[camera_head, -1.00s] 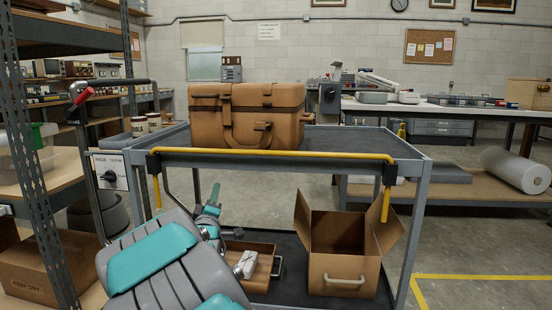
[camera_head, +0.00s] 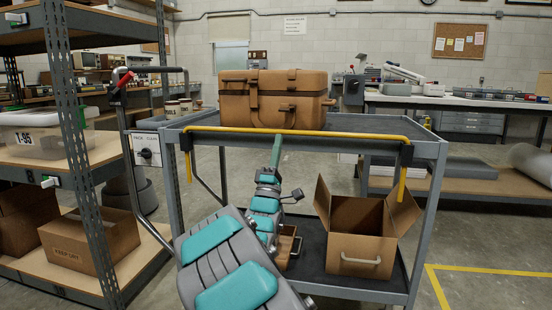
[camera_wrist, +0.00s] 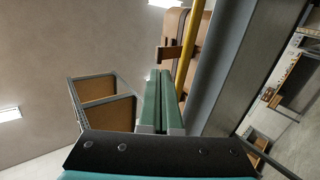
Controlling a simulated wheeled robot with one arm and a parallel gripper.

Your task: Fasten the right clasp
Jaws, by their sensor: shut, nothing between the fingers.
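A brown case (camera_head: 238,106) stands shut on the cart's top shelf. Its front has a left strap (camera_head: 253,97), and on the right a small upper fitting (camera_head: 292,74) and a dark protruding piece (camera_head: 287,107); which is the right clasp, and whether it is fastened, I cannot tell. My gripper (camera_head: 277,139) is shut and empty, pointing up at the yellow rail just below the case front. In the wrist view, my gripper's green fingers (camera_wrist: 160,74) lie together, apart from the case (camera_wrist: 175,25) and a brown protruding piece (camera_wrist: 172,53).
The yellow rail (camera_head: 340,134) runs along the grey cart's (camera_head: 428,147) front edge, between my gripper and the case. An open carton (camera_head: 360,256) stands on the lower shelf. Metal shelving (camera_head: 82,150) is close at left; floor is clear at right.

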